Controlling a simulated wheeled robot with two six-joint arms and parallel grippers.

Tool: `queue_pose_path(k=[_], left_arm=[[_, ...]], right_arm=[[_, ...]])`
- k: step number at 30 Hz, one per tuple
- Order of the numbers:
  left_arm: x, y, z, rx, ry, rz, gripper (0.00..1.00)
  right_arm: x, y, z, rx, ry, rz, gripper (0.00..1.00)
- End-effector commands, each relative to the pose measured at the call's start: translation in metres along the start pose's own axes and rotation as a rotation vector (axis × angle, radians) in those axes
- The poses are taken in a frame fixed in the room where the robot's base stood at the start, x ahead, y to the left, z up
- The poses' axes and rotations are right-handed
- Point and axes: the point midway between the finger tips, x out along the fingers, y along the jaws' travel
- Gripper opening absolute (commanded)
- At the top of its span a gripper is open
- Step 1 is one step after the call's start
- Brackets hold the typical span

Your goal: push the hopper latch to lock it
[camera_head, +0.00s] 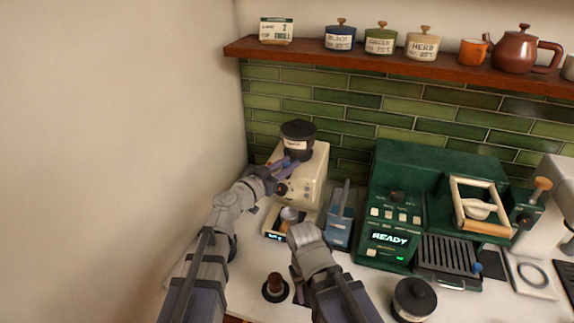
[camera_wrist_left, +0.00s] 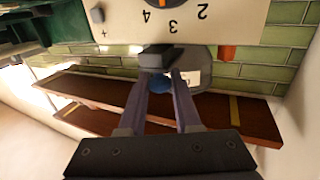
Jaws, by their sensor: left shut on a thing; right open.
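The cream grinder (camera_head: 305,175) stands in the corner with the dark hopper (camera_head: 298,130) on top. My left gripper (camera_head: 284,168) is at the hopper's lower front. In the left wrist view, my left gripper (camera_wrist_left: 160,72) has its fingertips closed on a dark grey block (camera_wrist_left: 165,56) in front of the smoky hopper (camera_wrist_left: 205,62). I cannot tell for sure whether this block is the latch. An orange-red tab (camera_wrist_left: 227,52) shows beside the hopper at the grinder's edge, apart from the fingers. My right gripper (camera_head: 297,287) is low over the counter, open, its fingers mostly hidden by its wrist.
A small metal cup (camera_head: 290,214) stands in front of the grinder. A blue container (camera_head: 340,222) and the green espresso machine (camera_head: 395,190) are to the right. A brown-handled tamper (camera_head: 274,286) and a dark lidded jar (camera_head: 413,298) are near the front. A shelf (camera_head: 400,62) runs above.

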Motion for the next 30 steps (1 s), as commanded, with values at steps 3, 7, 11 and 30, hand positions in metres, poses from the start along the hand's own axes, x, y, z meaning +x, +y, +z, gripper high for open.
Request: queue_pose_path(k=[3, 7, 11, 30], left_arm=[[-0.0001, 0.0000, 0.0000, 0.000, 0.000, 0.000, 0.00], [-0.0001, 0.0000, 0.0000, 0.000, 0.000, 0.000, 0.00], [-0.0001, 0.0000, 0.0000, 0.000, 0.000, 0.000, 0.00], [-0.0001, -0.0001, 0.0000, 0.000, 0.000, 0.000, 0.00]], right_arm=[[0.0000, 0.0000, 0.0000, 0.000, 0.000, 0.000, 0.50], [0.0000, 0.0000, 0.0000, 0.000, 0.000, 0.000, 0.50], [0.0000, 0.0000, 0.0000, 0.000, 0.000, 0.000, 0.50], [0.0000, 0.0000, 0.0000, 0.000, 0.000, 0.000, 0.50]])
